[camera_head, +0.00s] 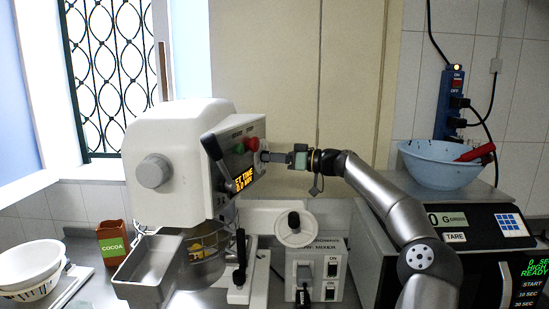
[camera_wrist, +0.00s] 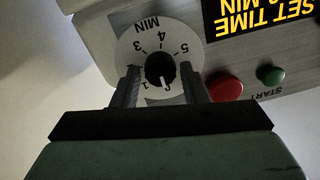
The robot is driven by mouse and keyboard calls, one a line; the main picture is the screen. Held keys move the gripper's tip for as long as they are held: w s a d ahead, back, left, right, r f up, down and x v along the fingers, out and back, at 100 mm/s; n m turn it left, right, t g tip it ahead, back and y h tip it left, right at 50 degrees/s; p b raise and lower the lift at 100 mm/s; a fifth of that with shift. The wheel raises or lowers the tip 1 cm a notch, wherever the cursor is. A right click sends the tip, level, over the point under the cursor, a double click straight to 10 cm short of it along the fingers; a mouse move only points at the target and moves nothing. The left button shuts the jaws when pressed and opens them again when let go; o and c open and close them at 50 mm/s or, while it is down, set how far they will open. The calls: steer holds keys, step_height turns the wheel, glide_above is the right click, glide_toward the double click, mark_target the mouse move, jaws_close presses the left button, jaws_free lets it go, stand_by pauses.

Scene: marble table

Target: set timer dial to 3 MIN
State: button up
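The timer dial (camera_wrist: 160,68) is a round white plate with numbers and MIN, with a black knob at its centre. It sits on the white mixer (camera_head: 180,150). The knob's white pointer line points down in the wrist view, near the 1 and clear of the 3. My gripper (camera_wrist: 162,88) has one finger on each side of the knob, with gaps seeming to show between fingers and knob. In the head view my gripper (camera_head: 264,157) reaches the mixer's panel from the right and hides the dial. The display (camera_head: 244,180) reads SET TIME and a MIN value I cannot read surely.
A red button (camera_wrist: 226,88) and a green button (camera_wrist: 271,75) lie close to my gripper's right finger in the wrist view. A metal tray (camera_head: 148,268), a small white mixer (camera_head: 312,262) and a microwave (camera_head: 490,255) with a blue bowl (camera_head: 440,165) stand around.

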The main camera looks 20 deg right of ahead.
steer(key=c, duration=0.6)
steer(key=shift+o, duration=0.3)
steer(key=shift+m, duration=0.3)
steer(key=shift+s+f+m+t+h+p, duration=0.2)
steer(key=shift+m+p, duration=1.55)
steer(key=shift+m, duration=5.8)
steer(key=shift+w+r+m+t+h+p, duration=0.25)
steer(key=shift+m+p, duration=1.5)
steer(key=shift+m, duration=5.8)
steer(key=shift+f+t, duration=0.2)
steer(key=shift+t, duration=0.05)
